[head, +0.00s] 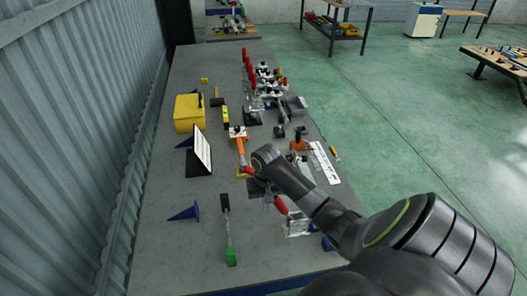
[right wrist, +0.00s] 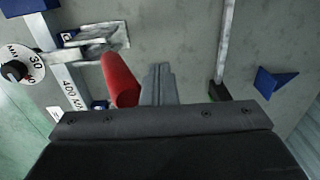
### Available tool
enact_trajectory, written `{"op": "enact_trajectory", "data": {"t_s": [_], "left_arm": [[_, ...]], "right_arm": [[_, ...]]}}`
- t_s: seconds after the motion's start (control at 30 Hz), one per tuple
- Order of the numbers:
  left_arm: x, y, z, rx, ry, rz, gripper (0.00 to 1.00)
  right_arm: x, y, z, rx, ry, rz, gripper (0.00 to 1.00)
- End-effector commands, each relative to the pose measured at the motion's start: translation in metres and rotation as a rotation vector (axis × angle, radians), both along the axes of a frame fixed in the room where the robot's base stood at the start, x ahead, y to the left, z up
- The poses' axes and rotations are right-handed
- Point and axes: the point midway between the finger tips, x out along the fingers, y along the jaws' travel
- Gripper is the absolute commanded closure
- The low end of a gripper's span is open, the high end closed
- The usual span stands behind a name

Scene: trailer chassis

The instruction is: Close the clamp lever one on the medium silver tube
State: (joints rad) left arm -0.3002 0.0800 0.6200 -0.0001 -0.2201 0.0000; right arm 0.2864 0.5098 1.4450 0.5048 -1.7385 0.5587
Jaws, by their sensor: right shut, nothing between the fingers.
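The clamp lever (right wrist: 120,80) has a red grip and stands out from a metal clamp (right wrist: 95,45) in the right wrist view. The clamp sits by a silver bar or tube (right wrist: 66,80) marked with a 400 label. In the head view the red lever (head: 281,205) shows just below my right gripper (head: 262,190). My right gripper also shows in the right wrist view (right wrist: 159,84), its fingers shut and empty, close beside the red grip on its right. Whether they touch cannot be told. My arm partly hides the clamp in the head view. My left gripper is not in view.
A long tool with a green end (head: 231,257) and a blue wedge (head: 185,212) lie left of the clamp. A black stand with a white panel (head: 202,150) and a yellow box (head: 188,112) are farther back. Several red-handled clamps (head: 250,80) stand at the far end. Bare table (head: 170,260) lies front left.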

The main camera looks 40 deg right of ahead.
Motion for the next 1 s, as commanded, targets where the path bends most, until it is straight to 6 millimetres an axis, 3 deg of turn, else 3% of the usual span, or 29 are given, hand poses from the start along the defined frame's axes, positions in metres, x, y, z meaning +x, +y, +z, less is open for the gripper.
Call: {"op": "enact_trajectory", "data": {"t_s": [1.0], "left_arm": [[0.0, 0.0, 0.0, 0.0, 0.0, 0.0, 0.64]], "right_arm": [[-0.019, -0.03, 0.012, -0.001, 0.001, 0.0, 1.0]]}}
